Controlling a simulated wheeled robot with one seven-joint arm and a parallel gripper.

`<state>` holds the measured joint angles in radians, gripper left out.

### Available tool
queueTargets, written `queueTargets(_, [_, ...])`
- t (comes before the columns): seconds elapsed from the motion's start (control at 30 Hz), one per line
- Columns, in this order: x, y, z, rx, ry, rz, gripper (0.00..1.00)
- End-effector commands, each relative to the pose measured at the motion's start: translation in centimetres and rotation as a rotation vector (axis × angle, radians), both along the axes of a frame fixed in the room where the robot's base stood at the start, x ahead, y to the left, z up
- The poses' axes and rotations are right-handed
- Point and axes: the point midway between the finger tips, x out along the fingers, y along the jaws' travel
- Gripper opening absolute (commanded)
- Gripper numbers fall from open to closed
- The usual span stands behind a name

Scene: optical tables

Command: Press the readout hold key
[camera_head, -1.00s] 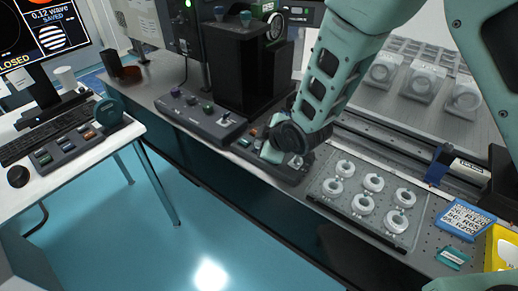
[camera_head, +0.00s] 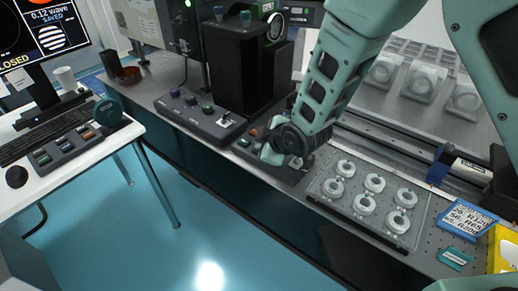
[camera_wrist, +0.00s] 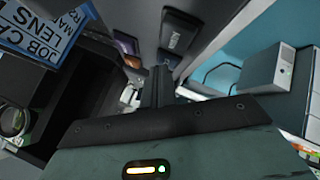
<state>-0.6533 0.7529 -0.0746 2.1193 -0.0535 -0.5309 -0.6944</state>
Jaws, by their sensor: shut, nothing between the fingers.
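My gripper (camera_head: 268,156) is shut and empty, low over a dark key panel (camera_head: 284,174) on the bench edge. In the wrist view its closed fingers (camera_wrist: 160,88) point at the panel between two keys. I cannot tell which is the readout hold key, or whether the fingertips touch anything. The hand hides part of the panel in the head view. An orange key (camera_head: 257,132) shows beyond it.
A black tower (camera_head: 243,70) stands close behind the panel, with a knob box (camera_head: 200,113) to its left. A plate of white rings (camera_head: 352,222) lies to the right. A side desk (camera_head: 95,150) holds another key box (camera_head: 65,150). The monitor (camera_head: 45,35) reads "0.12 wave SAVED".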

Motion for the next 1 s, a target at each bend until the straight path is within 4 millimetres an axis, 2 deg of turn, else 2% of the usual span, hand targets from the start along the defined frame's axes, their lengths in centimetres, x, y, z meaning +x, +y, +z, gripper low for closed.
queueTargets(0.4, [0.0, 0.0, 1.7, -0.001, 0.001, 0.000, 0.00])
queueTargets(0.77, [0.0, 0.0, 1.7, -0.001, 0.001, 0.000, 0.00])
queueTargets(1.0, [0.0, 0.0, 3.6, 0.000, 0.000, 0.000, 0.00])
